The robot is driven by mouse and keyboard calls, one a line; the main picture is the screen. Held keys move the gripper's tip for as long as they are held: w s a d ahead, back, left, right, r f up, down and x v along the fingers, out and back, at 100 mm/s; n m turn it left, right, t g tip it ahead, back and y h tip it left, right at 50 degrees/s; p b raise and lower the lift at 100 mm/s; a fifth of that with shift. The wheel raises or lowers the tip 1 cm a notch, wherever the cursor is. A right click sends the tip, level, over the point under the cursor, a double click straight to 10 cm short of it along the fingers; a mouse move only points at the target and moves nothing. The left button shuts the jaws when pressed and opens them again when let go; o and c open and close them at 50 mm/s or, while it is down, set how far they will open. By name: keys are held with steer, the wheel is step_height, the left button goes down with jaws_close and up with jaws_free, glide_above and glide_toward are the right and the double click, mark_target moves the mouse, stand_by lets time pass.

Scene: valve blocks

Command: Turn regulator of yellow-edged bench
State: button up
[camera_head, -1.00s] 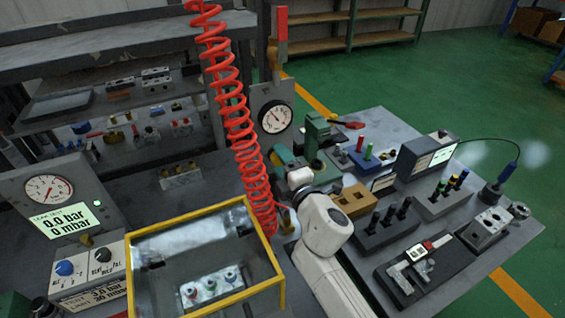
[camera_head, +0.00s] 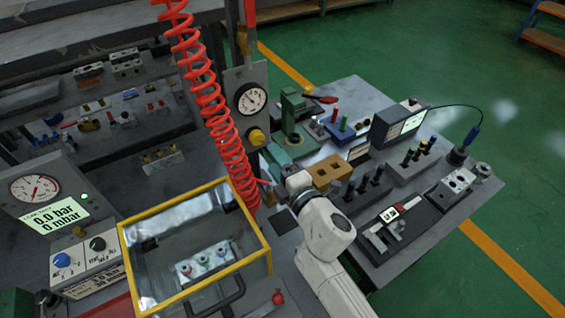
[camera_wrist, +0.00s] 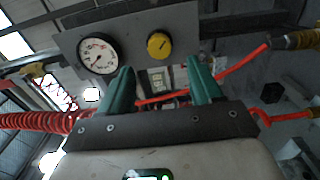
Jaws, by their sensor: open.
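A round yellow regulator knob (camera_head: 256,137) sits on an upright grey panel, below a white dial gauge (camera_head: 251,99). In the wrist view the knob (camera_wrist: 158,45) is beyond my fingertips, roughly between them, with the gauge (camera_wrist: 97,55) to its left. My gripper (camera_wrist: 163,72) has two green fingers, spread open with nothing held. In the head view my gripper (camera_head: 277,161) is just below and right of the knob, apart from it. A yellow-edged clear box (camera_head: 262,240) stands at the front left.
A red coiled hose (camera_head: 215,95) hangs close left of the panel; a red hose also crosses behind my fingers in the wrist view. A crowded grey bench lies right, with a brown block (camera_head: 330,172) near my wrist. A display unit (camera_head: 45,215) stands left.

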steer(key=shift+p+v, duration=0.75)
steer(key=shift+v, duration=0.5)
steer(key=s+d+f+m+g+h+b, duration=0.1)
steer(key=s+d+f+m+h, duration=0.3)
steer(key=d+m, duration=0.45)
steer(key=s+d+f+m+g+h+b, duration=0.1)
steer(key=s+d+f+m+g+h, duration=0.1)
steer(key=d+f+m+h, duration=0.4)
steer(key=s+d+f+m+g, duration=0.2)
steer(key=s+d, duration=0.3)
steer(key=s, duration=0.5)
steer(key=s+d+f+m+g+b, duration=0.1)
steer(key=s+d+m+g, duration=0.4)
steer(key=s, duration=0.5)
steer(key=s+d+f+m+g+b, duration=0.1)
steer(key=s+d+f+m+g, duration=0.2)
steer(key=s, duration=0.7)
steer(key=shift+d+m+g, duration=0.5)
steer(key=shift+d+m, duration=0.05)
steer(key=shift+d, duration=0.6)
